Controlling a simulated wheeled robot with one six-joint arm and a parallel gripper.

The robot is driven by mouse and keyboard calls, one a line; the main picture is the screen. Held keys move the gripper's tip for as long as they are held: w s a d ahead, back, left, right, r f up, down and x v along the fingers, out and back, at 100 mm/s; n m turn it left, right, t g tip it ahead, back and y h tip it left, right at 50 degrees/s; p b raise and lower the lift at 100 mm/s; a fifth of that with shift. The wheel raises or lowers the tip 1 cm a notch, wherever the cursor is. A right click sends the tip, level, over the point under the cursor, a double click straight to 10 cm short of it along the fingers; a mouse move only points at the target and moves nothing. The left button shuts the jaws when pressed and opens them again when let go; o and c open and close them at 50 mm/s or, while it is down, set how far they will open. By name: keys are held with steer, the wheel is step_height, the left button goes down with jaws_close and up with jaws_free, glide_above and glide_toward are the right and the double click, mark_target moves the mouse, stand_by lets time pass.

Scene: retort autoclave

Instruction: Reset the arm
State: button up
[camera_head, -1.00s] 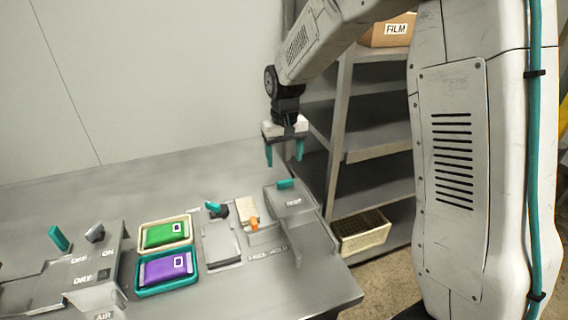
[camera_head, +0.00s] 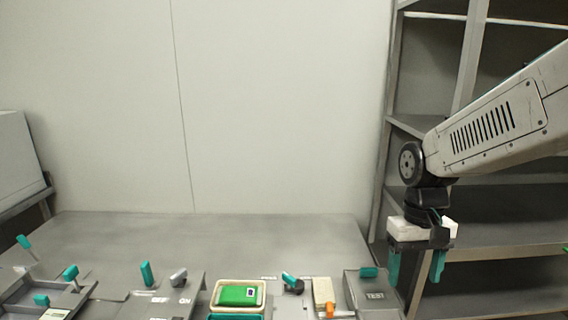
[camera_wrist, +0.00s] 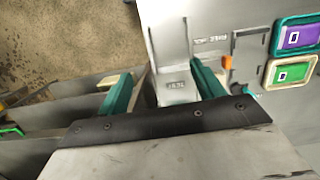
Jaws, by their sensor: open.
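My gripper (camera_head: 416,268) hangs at the right in the head view, beside the table's right end and in front of the shelf rack. Its two teal fingers point down, apart and empty. In the wrist view my gripper (camera_wrist: 160,92) shows its teal fingers spread, with the grey TEST box (camera_wrist: 177,84) beyond and between them. In the head view the TEST box (camera_head: 374,296) stands at the table's right end, to the left of and below my gripper. My arm reaches in from the right edge.
A green pouch (camera_head: 239,295) lies in a cream tray; a purple pouch (camera_wrist: 298,37) in a teal tray shows in the wrist view. Control boxes with teal levers (camera_head: 147,273) line the table's front. The shelf rack (camera_head: 500,218) stands at right. The table's back (camera_head: 200,232) is clear.

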steer(key=s+r+t, duration=0.1)
steer(key=s+r, duration=0.2)
steer(key=s, duration=0.5)
steer(key=s+d+r+t, duration=0.1)
steer(key=s+r+t, duration=0.1)
steer(key=s, duration=0.7)
steer(key=shift+d+r, duration=0.25)
steer(key=shift+r, duration=0.45)
